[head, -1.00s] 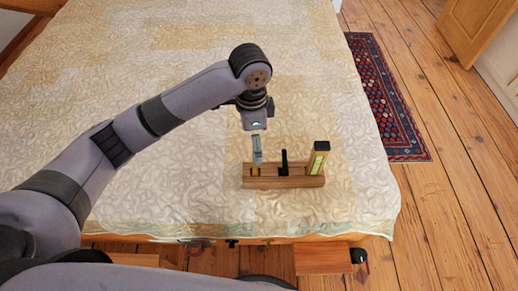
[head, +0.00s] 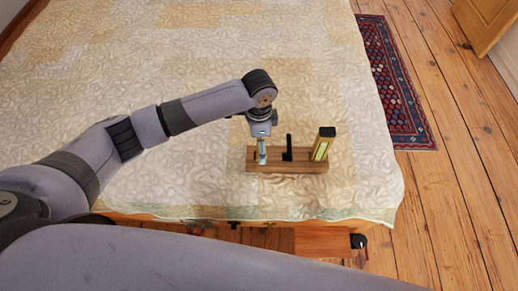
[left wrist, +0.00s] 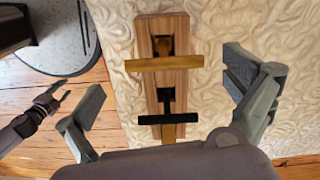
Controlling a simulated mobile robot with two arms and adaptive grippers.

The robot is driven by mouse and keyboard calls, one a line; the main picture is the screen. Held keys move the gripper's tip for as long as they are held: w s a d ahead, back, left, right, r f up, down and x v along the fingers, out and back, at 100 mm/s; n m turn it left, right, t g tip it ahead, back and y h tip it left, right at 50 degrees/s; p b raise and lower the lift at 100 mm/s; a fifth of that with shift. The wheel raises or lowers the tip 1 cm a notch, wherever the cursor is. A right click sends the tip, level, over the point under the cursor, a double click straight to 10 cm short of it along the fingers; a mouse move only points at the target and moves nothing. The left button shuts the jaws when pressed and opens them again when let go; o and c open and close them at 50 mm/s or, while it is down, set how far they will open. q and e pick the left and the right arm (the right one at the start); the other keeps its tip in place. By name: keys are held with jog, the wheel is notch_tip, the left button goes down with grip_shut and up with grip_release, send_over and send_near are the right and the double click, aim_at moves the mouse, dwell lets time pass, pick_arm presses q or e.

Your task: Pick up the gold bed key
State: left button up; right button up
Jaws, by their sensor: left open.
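The gold bed key (left wrist: 164,63) stands in a slotted wooden rack (left wrist: 147,90); in the left wrist view its gold crossbar lies across the top part of the rack. My left gripper (left wrist: 165,80) is open, with one finger on each side of the rack, apart from the key. In the head view my left gripper (head: 262,152) points down at the left end of the rack (head: 300,166) and largely hides the gold key. In the left wrist view, a dark two-pronged gripper at the left edge seems to be my right one (left wrist: 55,98); its opening is unclear.
A black upright piece (head: 288,150) stands mid-rack, and a taller yellow piece with a black top (head: 322,146) stands at its right end. The rack sits on the quilted bed (head: 200,190) near its front edge. A patterned rug (head: 395,90) lies right of the bed.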

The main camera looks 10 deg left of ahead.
pick_arm(q)
jog(key=f, duration=0.4)
jog(key=shift+w+a+f, duration=0.1)
jog(key=shift+w+f, duration=0.2)
jog(key=shift+f, duration=0.1)
jog(key=shift+c, duration=0.5)
jog(key=c, duration=1.1)
